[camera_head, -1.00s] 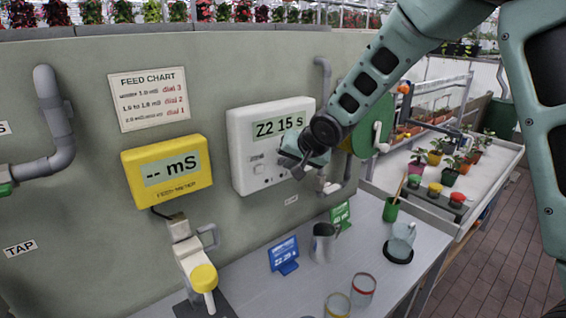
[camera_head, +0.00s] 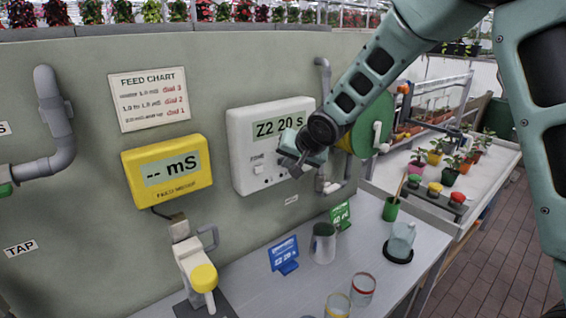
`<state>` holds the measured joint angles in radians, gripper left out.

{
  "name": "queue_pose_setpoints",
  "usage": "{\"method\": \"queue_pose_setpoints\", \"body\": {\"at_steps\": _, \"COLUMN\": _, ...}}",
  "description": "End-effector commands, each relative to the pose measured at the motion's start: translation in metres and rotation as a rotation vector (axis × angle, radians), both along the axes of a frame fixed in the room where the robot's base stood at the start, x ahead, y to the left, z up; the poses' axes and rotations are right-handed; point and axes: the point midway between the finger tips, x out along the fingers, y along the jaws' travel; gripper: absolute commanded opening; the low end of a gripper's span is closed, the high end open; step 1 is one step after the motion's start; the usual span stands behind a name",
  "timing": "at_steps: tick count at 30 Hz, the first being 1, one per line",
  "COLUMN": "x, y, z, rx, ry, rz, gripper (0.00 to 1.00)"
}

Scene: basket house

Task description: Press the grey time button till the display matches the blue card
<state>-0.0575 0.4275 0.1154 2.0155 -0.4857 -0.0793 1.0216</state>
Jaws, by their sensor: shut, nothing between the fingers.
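The white control box (camera_head: 240,150) on the wall has a display (camera_head: 278,127) that reads "Z2 20 s". A small button with a label above it (camera_head: 258,169) shows at the box's lower left. My gripper (camera_head: 290,160) is shut and empty at the lower right of the box front, close to it. It covers that part of the box, and the grey time button is not visible. I cannot tell whether the fingertips touch it. The blue card (camera_head: 284,254) stands upright on the grey table; its small lettering is too blurred to read surely.
A yellow meter (camera_head: 167,172) reads "-- mS", left of the box. A metal jug (camera_head: 323,243), a green card (camera_head: 341,216), a green cup (camera_head: 391,208) and glass jars (camera_head: 362,290) stand on the table (camera_head: 250,290). Pipes run beside the box.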

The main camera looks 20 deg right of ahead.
Motion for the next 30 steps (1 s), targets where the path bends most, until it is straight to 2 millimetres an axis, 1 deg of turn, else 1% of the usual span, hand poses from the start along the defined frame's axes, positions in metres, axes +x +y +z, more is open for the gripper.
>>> {"method": "queue_pose_setpoints", "body": {"at_steps": 12, "x": -0.015, "y": -0.005, "z": 0.000, "rx": 0.001, "ry": -0.001, "rz": 0.000, "gripper": 0.00}}
{"method": "queue_pose_setpoints", "body": {"at_steps": 22, "x": -0.017, "y": -0.007, "z": 0.000, "rx": 0.000, "ry": 0.000, "rz": 0.000, "gripper": 0.00}}
{"method": "queue_pose_setpoints", "body": {"at_steps": 30, "x": -0.039, "y": -0.016, "z": 0.000, "rx": 0.000, "ry": -0.001, "rz": 0.000, "gripper": 0.00}}
